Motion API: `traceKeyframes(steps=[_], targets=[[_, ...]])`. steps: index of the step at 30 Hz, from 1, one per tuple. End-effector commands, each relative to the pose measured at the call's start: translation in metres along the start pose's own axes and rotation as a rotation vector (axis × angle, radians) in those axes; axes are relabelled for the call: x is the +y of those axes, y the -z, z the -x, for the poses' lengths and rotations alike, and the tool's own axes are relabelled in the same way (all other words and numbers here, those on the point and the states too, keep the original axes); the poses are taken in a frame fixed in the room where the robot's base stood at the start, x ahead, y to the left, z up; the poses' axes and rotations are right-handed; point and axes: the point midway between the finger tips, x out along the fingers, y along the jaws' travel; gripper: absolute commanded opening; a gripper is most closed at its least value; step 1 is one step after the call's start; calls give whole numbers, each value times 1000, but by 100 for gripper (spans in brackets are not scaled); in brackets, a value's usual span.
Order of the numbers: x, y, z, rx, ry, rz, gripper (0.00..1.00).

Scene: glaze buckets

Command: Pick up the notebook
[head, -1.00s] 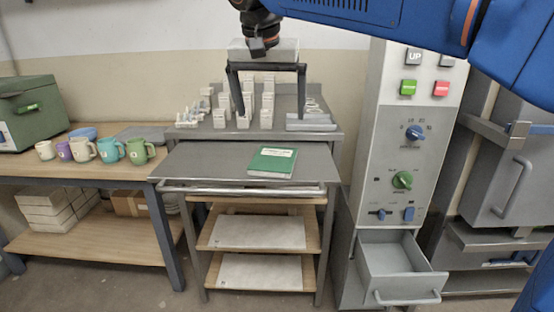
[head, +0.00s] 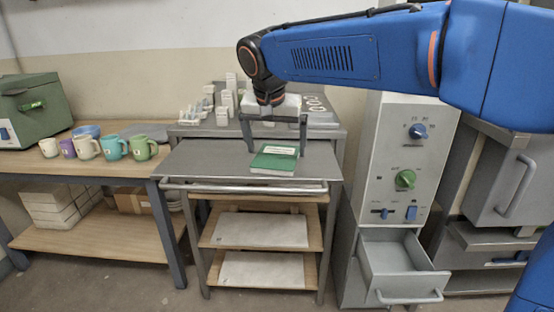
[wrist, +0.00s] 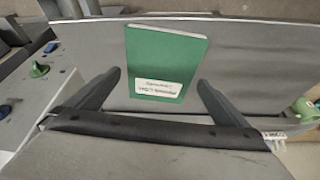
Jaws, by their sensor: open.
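The green notebook (head: 273,160) with a white label lies flat on the grey top of the metal cart (head: 205,162). My gripper (head: 277,151) is open and stands just above and behind the notebook in the head view. In the wrist view the notebook (wrist: 165,62) shows beyond and between the two open fingers (wrist: 155,90), its label end nearest the gripper. The fingers look wider apart than the notebook. Nothing is held. Whether the fingertips touch the cart top, I cannot tell.
White pieces (head: 225,100) stand on the raised back shelf behind my gripper. A control panel (head: 408,165) with an open drawer (head: 400,270) is on the right. Several mugs (head: 115,147) stand on the left bench. The cart top left of the notebook is clear.

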Motion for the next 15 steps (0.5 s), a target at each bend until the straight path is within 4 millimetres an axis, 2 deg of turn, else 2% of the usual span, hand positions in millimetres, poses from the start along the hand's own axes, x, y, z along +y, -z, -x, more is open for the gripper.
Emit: traceKeyframes(steps=[3, 6, 14, 15], targets=[[0, 0, -15, -1, -1, 0, 100], [0, 0, -22, 0, 1, 0, 100], [-1, 0, -24, 1, 2, 0, 100], [-1, 0, -24, 1, 2, 0, 93]])
